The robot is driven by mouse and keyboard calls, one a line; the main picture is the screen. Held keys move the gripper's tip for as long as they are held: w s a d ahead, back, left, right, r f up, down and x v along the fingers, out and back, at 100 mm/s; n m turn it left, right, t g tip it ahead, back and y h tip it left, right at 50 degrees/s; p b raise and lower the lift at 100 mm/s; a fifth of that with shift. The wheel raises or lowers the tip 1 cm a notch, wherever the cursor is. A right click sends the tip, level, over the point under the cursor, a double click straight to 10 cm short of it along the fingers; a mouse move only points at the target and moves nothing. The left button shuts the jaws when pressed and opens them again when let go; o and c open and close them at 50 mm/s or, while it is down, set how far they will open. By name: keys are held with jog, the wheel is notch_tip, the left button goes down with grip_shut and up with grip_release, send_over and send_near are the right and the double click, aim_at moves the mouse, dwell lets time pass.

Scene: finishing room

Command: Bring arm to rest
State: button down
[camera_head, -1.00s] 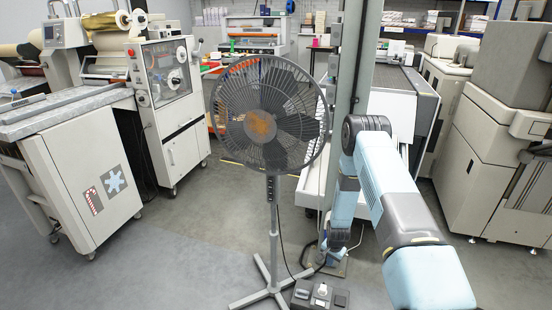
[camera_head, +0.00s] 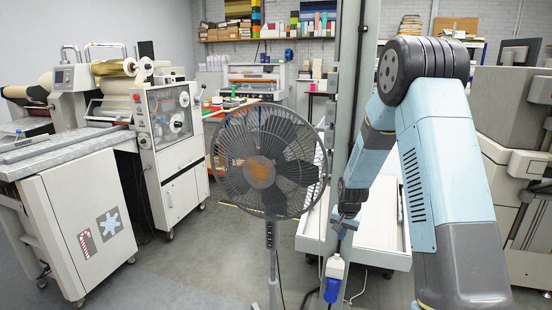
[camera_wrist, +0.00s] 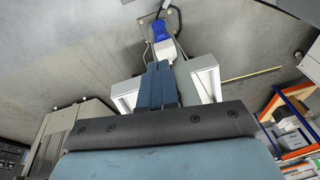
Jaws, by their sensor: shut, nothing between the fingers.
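My light blue arm (camera_head: 445,165) stands bent at the right of the head view, its dark elbow joint high and the forearm reaching down to the left. My gripper (camera_head: 345,224) hangs at the end, in front of the grey post. In the wrist view my gripper (camera_wrist: 157,85) shows its two blue-grey fingers side by side, shut with nothing between them. A white and blue plug-like connector (camera_head: 334,279) is just below the gripper in the head view; it also shows beyond the fingertips in the wrist view (camera_wrist: 162,40). I cannot tell the exact gap between them.
A black pedestal fan (camera_head: 269,163) stands close, left of the gripper. The grey post (camera_head: 352,90) rises behind the gripper. A white-sided machine (camera_head: 380,215) lies behind it. A foil machine (camera_head: 165,130) and a cabinet (camera_head: 85,215) stand left. Open floor (camera_head: 185,255) lies between.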

jog(key=s+r+n+t, duration=0.1)
jog(key=s+r, duration=0.6)
jog(key=r, duration=0.5)
jog(key=s+r+n+t, duration=0.1)
jog(key=s+r, duration=0.6)
jog(key=r, duration=0.5)
jog(key=s+r+n, duration=0.1)
jog(key=s+r, duration=0.2)
jog(key=s, duration=0.5)
jog(key=s+r+n, duration=0.1)
jog(key=s+r, duration=0.2)
jog(key=s, duration=0.5)
jog(key=s+r+n+t, duration=0.1)
jog(key=s+r, duration=0.2)
jog(key=s, duration=0.5)
